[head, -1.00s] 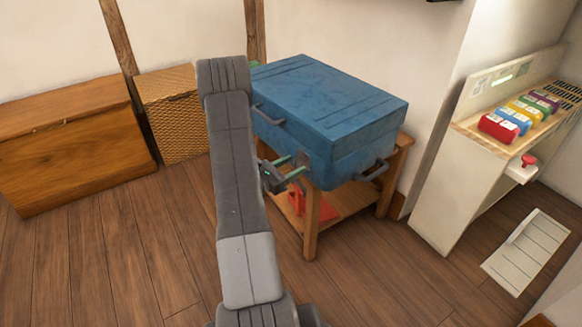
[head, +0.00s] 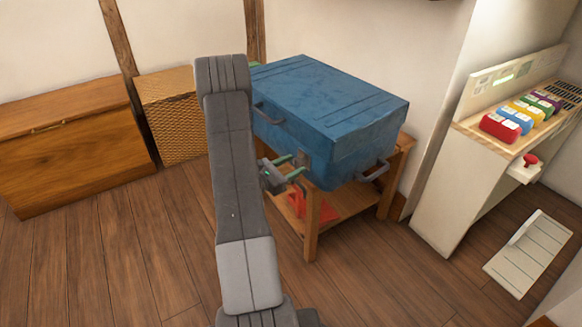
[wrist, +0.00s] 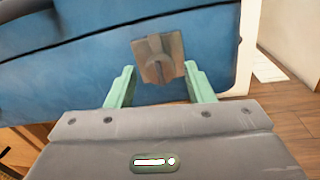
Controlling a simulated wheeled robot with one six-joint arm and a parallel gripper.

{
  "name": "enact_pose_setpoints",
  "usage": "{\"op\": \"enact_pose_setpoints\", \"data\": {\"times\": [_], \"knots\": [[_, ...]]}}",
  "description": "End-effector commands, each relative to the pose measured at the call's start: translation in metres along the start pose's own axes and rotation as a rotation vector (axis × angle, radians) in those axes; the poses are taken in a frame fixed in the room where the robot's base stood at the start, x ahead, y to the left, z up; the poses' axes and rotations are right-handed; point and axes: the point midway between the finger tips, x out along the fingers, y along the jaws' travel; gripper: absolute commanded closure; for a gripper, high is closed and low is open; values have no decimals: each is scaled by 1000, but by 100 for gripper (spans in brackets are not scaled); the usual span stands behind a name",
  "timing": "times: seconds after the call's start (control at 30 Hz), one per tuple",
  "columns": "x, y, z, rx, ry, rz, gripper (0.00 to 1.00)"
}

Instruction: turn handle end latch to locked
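A blue case (head: 330,110) with ribbed lid lies on a wooden stand. On its front face, towards the end with the side handle (head: 372,171), is a brownish metal latch (head: 301,159). In the wrist view the latch (wrist: 158,58) is a square plate with a rounded raised part at its middle, slightly tilted. My gripper (head: 282,167) is in front of the latch. In the wrist view its two green fingers (wrist: 160,85) are spread apart, open and empty, pointing at the latch from just below it. Whether the fingertips touch the case cannot be told.
The wooden stand (head: 312,232) has a lower shelf with a red object (head: 318,205). A wooden chest (head: 70,150) and a wicker box (head: 172,112) stand at left. A cream console (head: 450,180) with coloured blocks stands at right. Floor in front is clear.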

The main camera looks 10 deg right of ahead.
Motion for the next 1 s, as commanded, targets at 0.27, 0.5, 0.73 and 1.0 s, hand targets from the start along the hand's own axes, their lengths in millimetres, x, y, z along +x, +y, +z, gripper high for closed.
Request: {"op": "enact_pose_setpoints", "data": {"times": [0.27, 0.5, 0.73, 1.0], "knots": [[0, 0, 0, -1, 0, 0, 49], [-19, 1, 0, -4, 1, 3, 49], [-58, 1, 1, -4, 1, 5, 49], [-102, 1, 1, -2, 1, 4, 49]]}}
